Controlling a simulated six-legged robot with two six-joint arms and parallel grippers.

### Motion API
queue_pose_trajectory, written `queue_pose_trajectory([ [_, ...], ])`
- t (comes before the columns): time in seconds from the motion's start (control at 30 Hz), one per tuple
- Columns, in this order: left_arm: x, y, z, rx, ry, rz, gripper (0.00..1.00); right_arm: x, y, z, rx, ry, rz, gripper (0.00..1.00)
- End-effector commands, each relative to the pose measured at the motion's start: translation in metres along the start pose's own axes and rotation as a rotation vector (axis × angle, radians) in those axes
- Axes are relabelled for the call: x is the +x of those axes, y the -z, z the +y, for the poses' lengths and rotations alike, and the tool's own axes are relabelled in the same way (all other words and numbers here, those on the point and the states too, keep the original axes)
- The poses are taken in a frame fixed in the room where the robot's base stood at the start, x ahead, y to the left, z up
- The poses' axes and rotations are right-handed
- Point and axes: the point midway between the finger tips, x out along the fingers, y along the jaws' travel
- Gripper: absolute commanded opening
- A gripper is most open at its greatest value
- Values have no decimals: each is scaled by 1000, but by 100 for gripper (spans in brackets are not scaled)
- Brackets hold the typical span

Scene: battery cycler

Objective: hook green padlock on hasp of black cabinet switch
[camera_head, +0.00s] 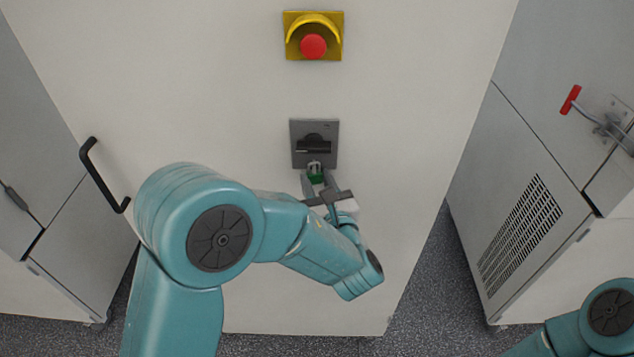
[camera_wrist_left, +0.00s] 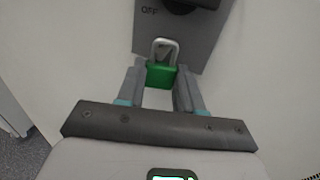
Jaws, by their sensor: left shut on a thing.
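The green padlock (camera_head: 315,179) is held between the fingers of my left gripper (camera_head: 317,184), just below the black cabinet switch (camera_head: 314,146). In the left wrist view the padlock (camera_wrist_left: 161,75) has its silver shackle pointing up, in front of the lower edge of the switch's grey plate (camera_wrist_left: 200,40). My left gripper (camera_wrist_left: 160,82) is shut on the padlock's body. The hasp cannot be made out, so I cannot tell whether the shackle is through it. The switch plate shows the word OFF. My right gripper is not in view.
A yellow box with a red emergency button (camera_head: 313,46) is above the switch on the pale cabinet front (camera_head: 220,80). A black door handle (camera_head: 100,175) is at left. A red-tipped lever (camera_head: 570,99) stands out from the cabinet at right. The cabinet front around the switch is clear.

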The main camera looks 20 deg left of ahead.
Motion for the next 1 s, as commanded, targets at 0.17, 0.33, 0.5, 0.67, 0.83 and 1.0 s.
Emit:
queue_pose_trajectory([
  [0.17,0,0,0,0,1,0,14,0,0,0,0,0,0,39],
  [0.33,0,0,0,0,0,0,14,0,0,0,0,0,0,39],
  [0.5,0,0,0,0,0,-1,52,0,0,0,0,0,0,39],
  [0.67,0,-1,-1,-1,4,-1,65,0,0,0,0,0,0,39],
  [0.83,0,-1,-2,-2,5,-2,65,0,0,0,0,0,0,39],
  [1.0,0,-1,-2,-2,7,-2,65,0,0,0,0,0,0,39],
])
